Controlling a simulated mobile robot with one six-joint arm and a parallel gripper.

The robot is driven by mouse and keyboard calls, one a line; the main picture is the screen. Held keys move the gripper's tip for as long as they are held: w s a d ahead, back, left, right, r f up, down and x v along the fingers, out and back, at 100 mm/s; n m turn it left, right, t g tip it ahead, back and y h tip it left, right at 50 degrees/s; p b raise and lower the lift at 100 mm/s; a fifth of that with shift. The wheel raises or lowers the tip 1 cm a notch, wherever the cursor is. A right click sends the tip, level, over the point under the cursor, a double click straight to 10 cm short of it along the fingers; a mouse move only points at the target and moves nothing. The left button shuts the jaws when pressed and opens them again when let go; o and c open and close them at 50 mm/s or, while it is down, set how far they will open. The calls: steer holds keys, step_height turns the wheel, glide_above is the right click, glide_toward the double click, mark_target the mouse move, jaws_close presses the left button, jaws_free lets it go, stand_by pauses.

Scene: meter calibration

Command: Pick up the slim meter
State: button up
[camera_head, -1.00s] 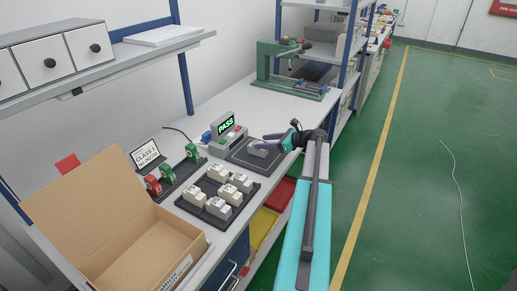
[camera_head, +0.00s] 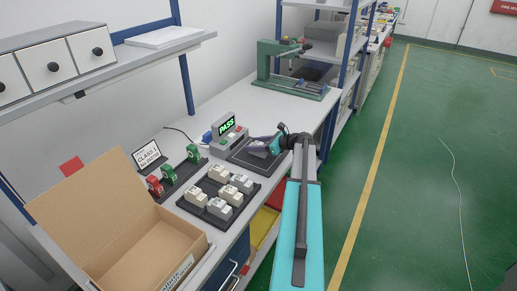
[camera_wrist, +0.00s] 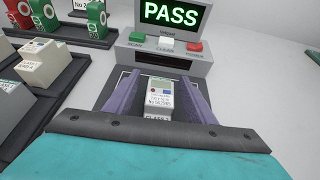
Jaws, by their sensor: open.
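The slim meter (camera_wrist: 159,98) is a narrow light-grey block with a small display and a printed label, standing on the dark pad in front of the test unit. My gripper (camera_wrist: 160,95) is open, with one purple finger on each side of the meter; gaps show between the fingers and the meter. In the head view my gripper (camera_head: 268,147) is over the dark pad (camera_head: 240,157), and it mostly hides the meter there. The test unit (camera_wrist: 162,45) shows a green PASS.
A dark tray with several meters (camera_head: 208,207) stands nearer me, left of the pad. Red and green stamps (camera_head: 168,174) stand in a rack beside a sign (camera_head: 146,155). An open cardboard box (camera_head: 140,262) is at the near end. A green press (camera_head: 285,75) stands farther back.

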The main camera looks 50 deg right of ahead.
steer(key=shift+x, duration=1.1)
steer(key=shift+d, duration=0.1)
steer(key=c, duration=1.2)
